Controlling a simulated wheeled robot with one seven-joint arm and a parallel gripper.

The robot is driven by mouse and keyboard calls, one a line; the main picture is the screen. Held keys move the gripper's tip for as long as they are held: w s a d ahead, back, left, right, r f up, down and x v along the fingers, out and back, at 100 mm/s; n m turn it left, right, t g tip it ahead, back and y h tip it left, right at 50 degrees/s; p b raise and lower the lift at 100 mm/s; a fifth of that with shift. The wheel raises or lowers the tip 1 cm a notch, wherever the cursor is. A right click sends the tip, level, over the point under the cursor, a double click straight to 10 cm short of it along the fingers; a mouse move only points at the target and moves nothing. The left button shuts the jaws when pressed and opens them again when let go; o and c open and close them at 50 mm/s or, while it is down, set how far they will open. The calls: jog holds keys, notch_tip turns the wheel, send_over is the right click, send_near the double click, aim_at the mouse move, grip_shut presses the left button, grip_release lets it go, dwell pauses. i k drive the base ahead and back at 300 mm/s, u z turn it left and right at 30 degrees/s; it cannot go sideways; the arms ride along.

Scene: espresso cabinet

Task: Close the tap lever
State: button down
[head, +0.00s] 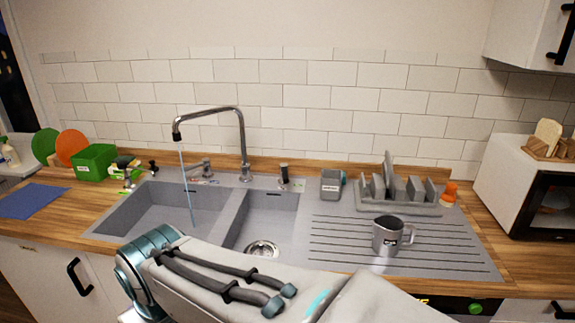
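The chrome tap (241,145) stands behind the double grey sink (170,200), with its spout reaching left over the left basin. A thin bluish stream of water (186,180) runs from the spout into that basin. What looks like the tap lever (205,170) is a small metal handle at the sink's back rim, left of the tap's base. It is small, and its exact angle is hard to tell. My arm crosses the bottom foreground, in front of the sink, apart from the lever. My gripper is not in view.
A grey mug (388,236) stands on the drainboard (340,250), with a dish rack (400,209) behind it. A black-topped fitting (284,178) stands right of the tap. A green box (95,162) is at left, a microwave (520,185) at right. Space above the basins is mostly clear.

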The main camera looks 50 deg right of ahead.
aim_at(283, 167)
jog(key=z, duration=0.75)
jog(key=i, duration=0.75)
jog(key=z, duration=1.15)
jog(key=i, duration=0.15)
jog(key=z, duration=0.1)
